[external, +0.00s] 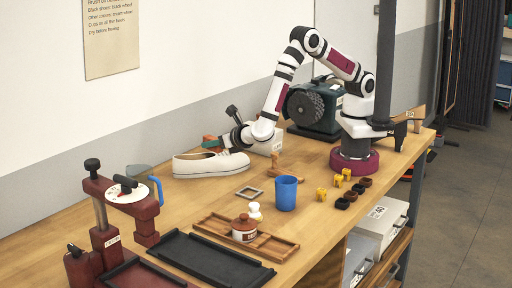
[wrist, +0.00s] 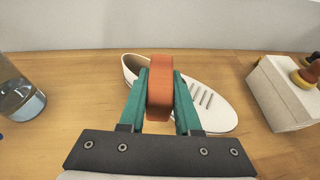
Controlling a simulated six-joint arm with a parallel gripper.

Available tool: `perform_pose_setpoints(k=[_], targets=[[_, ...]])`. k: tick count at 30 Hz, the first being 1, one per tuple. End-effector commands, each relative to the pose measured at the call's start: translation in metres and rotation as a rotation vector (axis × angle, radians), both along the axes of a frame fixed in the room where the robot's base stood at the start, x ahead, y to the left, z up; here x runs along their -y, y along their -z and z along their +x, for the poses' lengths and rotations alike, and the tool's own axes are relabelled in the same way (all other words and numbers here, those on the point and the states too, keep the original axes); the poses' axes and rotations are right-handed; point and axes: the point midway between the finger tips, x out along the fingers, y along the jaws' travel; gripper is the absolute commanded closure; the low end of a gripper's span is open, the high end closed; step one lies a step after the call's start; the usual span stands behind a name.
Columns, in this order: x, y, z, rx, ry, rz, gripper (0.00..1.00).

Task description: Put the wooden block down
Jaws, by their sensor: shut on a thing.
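The wooden block (wrist: 160,88) is reddish-brown with rounded edges. My gripper (wrist: 160,90) has teal fingers shut on the block's two sides. In the external view the gripper (external: 211,143) is low near the wall, with the block (external: 208,138) showing as a small orange patch. The block is in front of a white shoe (wrist: 215,102) in the wrist view and hides part of it. The shoe (external: 205,166) lies on the wooden bench (external: 160,205). I cannot tell whether the block touches anything below it.
A pale box (wrist: 285,95) with small things on top stands right of the shoe. A jug (wrist: 18,98) stands to the left. Bare bench shows between jug and shoe.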

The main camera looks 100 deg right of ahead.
Motion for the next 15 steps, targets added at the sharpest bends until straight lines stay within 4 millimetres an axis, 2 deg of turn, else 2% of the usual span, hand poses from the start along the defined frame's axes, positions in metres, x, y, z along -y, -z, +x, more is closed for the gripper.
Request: perform_pose_setpoints(k=[5, 8, 11, 15], targets=[[0.01, -0.007, -0.003, 0.0, -0.001, 0.0, 1.0], [0.0, -0.008, -0.005, 0.0, -0.042, 0.0, 1.0], [-0.027, -0.011, -0.01, -0.001, -0.153, -0.001, 1.0], [-0.085, -0.014, -0.029, -0.004, -0.397, -0.002, 1.0]])
